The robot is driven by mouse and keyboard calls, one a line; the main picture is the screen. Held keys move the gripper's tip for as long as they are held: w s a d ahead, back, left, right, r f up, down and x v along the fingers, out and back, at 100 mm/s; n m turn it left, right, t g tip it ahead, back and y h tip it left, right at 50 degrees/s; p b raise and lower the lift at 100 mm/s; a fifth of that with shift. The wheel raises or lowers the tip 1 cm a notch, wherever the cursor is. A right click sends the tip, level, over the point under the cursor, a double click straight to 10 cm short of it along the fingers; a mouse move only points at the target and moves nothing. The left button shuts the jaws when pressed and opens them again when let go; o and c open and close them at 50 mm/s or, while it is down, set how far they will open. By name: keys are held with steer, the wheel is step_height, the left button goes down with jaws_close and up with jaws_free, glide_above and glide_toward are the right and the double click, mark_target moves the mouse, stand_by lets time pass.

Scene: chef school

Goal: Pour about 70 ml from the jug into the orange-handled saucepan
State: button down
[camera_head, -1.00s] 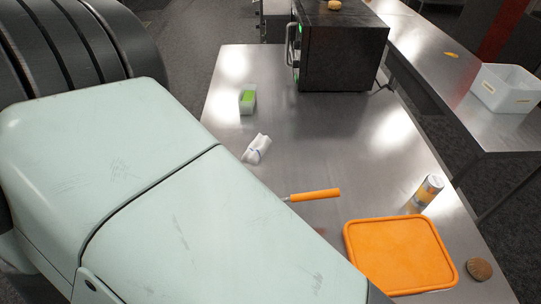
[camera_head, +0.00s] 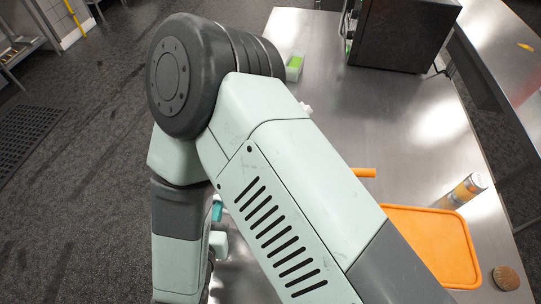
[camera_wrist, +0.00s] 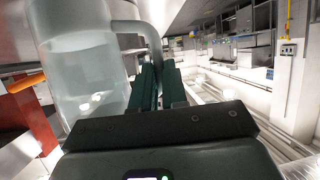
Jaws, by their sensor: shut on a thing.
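The clear jug (camera_wrist: 85,85) fills the left of the wrist view, close to the camera. It looks roughly upright there, and its lower part is cloudy, with what may be a liquid line below the rim. My gripper (camera_wrist: 160,80) is shut on the jug's handle, with its dark green fingers around it. In the head view the jug is hidden or too unclear to make out behind my arm. The saucepan's orange handle (camera_head: 364,172) sticks out from behind my arm over the steel table. The pan's body is hidden by my arm.
An orange board (camera_head: 430,240) lies on the steel table (camera_head: 400,125), with a can (camera_head: 462,191) and a brown round item (camera_head: 505,278) beside it. A green-and-white block (camera_head: 294,67) and a black oven (camera_head: 405,35) stand farther back. Open floor lies left.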

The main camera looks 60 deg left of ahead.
mark_target(218, 196)
steer(key=shift+w+d, duration=0.25)
steer(key=shift+w, duration=0.15)
steer(key=shift+w+a+r+m+g+h, duration=0.15)
steer(key=shift+r+h, duration=0.1)
steer(key=shift+r, duration=0.25)
steer(key=shift+w+a+r+m+g+h, duration=0.1)
steer(key=shift+w+a+r+g+h, duration=0.1)
steer(key=shift+r, duration=0.3)
steer(key=shift+w+a+r+m+g+h, duration=0.15)
steer(key=shift+r+h, duration=0.1)
steer(key=shift+r, duration=0.25)
steer(key=w+a+r+m+g+h, duration=0.1)
steer(key=w+a+r+g+h, duration=0.3)
steer(key=g+h, duration=0.4)
steer(key=shift+w+r+p, duration=0.3)
steer(key=shift+w+p, duration=0.15)
steer(key=shift+w, duration=0.15)
steer(key=shift+w+a+r+g+p, duration=0.2)
steer(key=shift+g+p, duration=0.1)
steer(key=shift+g, duration=0.2)
steer(key=shift+w+a+h+p, duration=0.1)
steer(key=shift+h+p, duration=0.2)
